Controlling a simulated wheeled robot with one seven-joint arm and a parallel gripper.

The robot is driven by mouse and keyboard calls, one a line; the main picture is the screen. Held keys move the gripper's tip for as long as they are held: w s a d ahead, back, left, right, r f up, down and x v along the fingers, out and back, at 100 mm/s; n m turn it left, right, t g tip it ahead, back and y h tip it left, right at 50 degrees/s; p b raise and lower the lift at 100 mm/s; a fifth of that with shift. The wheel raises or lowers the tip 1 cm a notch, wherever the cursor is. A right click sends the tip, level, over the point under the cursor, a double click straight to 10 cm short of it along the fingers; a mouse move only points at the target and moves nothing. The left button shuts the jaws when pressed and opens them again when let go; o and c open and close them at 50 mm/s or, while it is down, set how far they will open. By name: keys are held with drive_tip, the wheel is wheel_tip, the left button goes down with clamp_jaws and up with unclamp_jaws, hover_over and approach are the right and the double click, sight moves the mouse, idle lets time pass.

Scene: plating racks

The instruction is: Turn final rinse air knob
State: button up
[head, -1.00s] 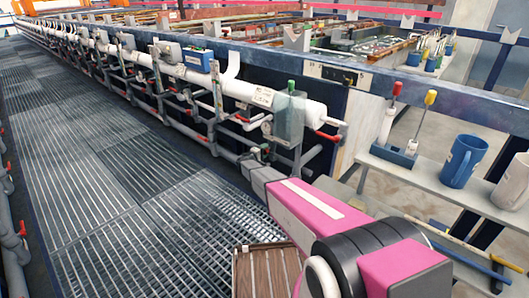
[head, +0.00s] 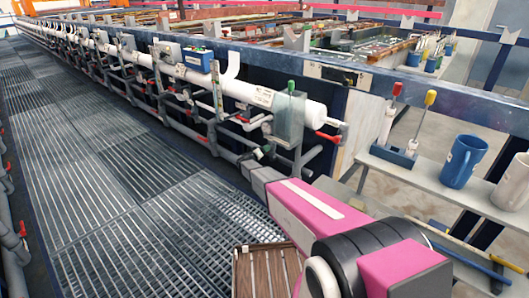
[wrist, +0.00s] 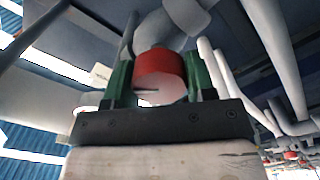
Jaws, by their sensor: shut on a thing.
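A red round knob (wrist: 158,64) with a pale end face sits between the two green fingers of my gripper (wrist: 161,82) in the wrist view. The fingers are closed on its sides. A grey pipe fitting (wrist: 172,30) is right behind the knob. No label naming the knob can be read. In the head view my arm reaches from the lower right to the pipework beside the walkway. The gripper's fingers and the held knob cannot be made out clearly there.
A white pipe (head: 243,92) and several valves run along the tank line. The grated walkway (head: 130,190) is clear.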

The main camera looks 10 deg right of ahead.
drive_tip(key=shift+s+f, duration=0.1)
idle(0.4)
drive_tip(key=o, duration=0.9)
drive_tip(key=v, duration=1)
drive_tip(key=shift+s+a, duration=0.25)
drive_tip(key=shift+a, duration=0.1)
drive_tip(key=s+d+r+m+g+y, duration=0.1)
drive_tip(key=s+d+r+g+y, duration=0.1)
drive_tip(key=s+d+g, duration=0.5)
drive_tip(key=s+d+r+m+g+y, duration=0.1)
drive_tip(key=s+d+r+g+y, duration=0.1)
drive_tip(key=s+d, duration=0.9)
drive_tip(key=s+a+r+g+y, duration=0.1)
drive_tip(key=s+r+y, duration=0.1)
drive_tip(key=s, duration=0.5)
drive_tip(key=s+a+r+g+y, duration=0.1)
drive_tip(key=s+r+y, duration=0.1)
drive_tip(key=s+y, duration=0.2)
drive_tip(key=s+a+r+n+g+y, duration=0.1)
drive_tip(key=s+r+y, duration=0.1)
drive_tip(key=s, duration=0.7)
drive_tip(key=shift+s+a+r+y, duration=0.25)
drive_tip(key=shift+s+y, duration=0.1)
drive_tip(key=shift+y, duration=0.25)
